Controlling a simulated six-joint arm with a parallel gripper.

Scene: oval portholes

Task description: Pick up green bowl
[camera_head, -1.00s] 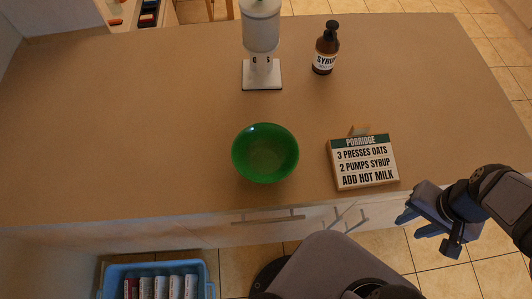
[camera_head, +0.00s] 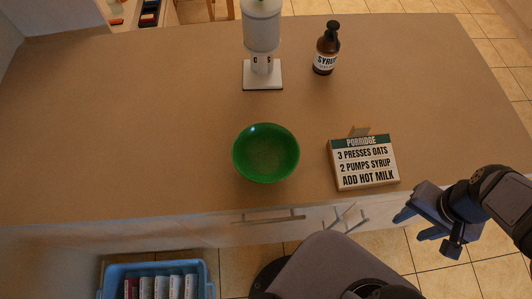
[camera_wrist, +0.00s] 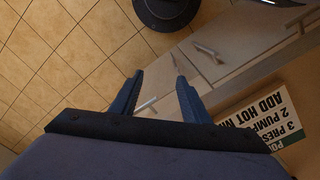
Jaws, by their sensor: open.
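The green bowl (camera_head: 265,153) stands upright and looks empty on the brown counter (camera_head: 130,120), near its front edge. It does not show in the wrist view. My gripper (camera_head: 418,224) is open and empty. It is to the right of the bowl, off the front edge of the counter, beyond the recipe sign. In the wrist view its two blue fingers (camera_wrist: 158,97) are apart with nothing between them.
A porridge sign (camera_head: 364,163) stands between the bowl and my gripper. A white dispenser (camera_head: 262,40) and a brown syrup bottle (camera_head: 326,48) stand behind the bowl. A blue crate (camera_head: 208,290) sits on the floor at lower left. The counter's left half is clear.

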